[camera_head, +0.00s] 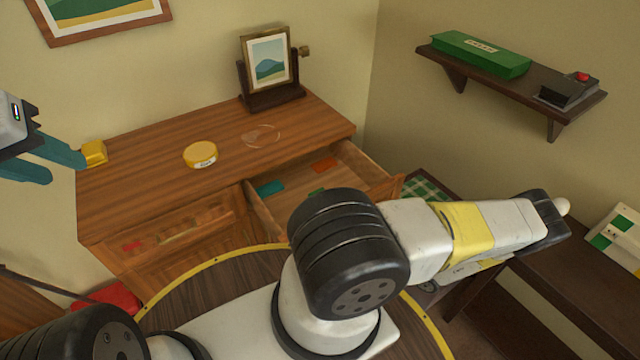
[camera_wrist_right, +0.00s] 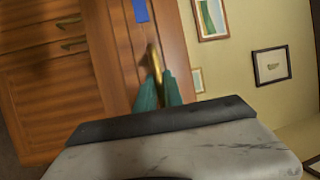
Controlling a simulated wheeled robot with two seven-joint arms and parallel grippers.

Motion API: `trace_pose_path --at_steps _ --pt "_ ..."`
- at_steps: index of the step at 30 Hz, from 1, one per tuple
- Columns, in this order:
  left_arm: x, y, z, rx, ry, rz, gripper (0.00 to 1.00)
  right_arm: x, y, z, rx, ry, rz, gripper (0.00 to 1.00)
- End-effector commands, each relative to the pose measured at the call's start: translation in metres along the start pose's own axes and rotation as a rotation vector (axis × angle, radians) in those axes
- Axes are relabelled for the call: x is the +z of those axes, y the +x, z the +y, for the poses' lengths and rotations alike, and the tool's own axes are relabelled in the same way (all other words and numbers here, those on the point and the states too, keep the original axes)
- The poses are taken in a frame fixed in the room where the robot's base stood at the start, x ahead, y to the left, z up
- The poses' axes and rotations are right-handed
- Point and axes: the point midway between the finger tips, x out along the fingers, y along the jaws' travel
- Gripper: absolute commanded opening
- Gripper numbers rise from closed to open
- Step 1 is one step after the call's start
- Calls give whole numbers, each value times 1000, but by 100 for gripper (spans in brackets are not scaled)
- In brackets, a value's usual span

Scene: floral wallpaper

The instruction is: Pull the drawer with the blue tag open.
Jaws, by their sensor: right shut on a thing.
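The wooden chest of drawers (camera_head: 150,190) stands against the wall, with its right drawer (camera_head: 345,165) pulled out and its inside showing in the head view. In the right wrist view, a blue tag (camera_wrist_right: 140,11) is on a wooden drawer front, near a brass handle (camera_wrist_right: 155,60). My right gripper (camera_wrist_right: 158,90) has its teal fingers shut on this handle; in the head view my arm hides it. My left gripper (camera_head: 64,166) is open at the left, its fingers apart, close to a yellow block (camera_head: 94,153) on the chest's corner.
A yellow round tin (camera_head: 200,155), a clear round item (camera_head: 262,136) and a framed picture on a stand (camera_head: 270,65) are on the chest top. Teal (camera_head: 269,187) and orange (camera_head: 324,165) pieces lie in the open drawer. A wall shelf (camera_head: 520,85) is at right.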

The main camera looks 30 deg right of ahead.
Motion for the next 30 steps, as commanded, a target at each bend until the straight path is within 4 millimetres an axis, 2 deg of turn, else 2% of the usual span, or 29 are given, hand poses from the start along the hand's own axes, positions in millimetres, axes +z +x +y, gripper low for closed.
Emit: trace_pose_path --at_steps 1,6,12,27,28,30 --pt "0 0 0 0 0 0 36 5 -11 -1 6 2 1 0" --pt "0 0 0 0 0 0 36 16 -37 -6 6 1 0 0" --pt "0 0 0 0 0 0 36 22 -53 -10 5 1 -1 0" --pt "0 0 0 0 0 0 36 25 -58 -11 5 1 -3 0" --pt "0 0 0 0 0 0 36 25 -58 -11 5 1 -3 18" --pt "0 0 0 0 0 0 36 25 -58 -11 4 1 -3 31"
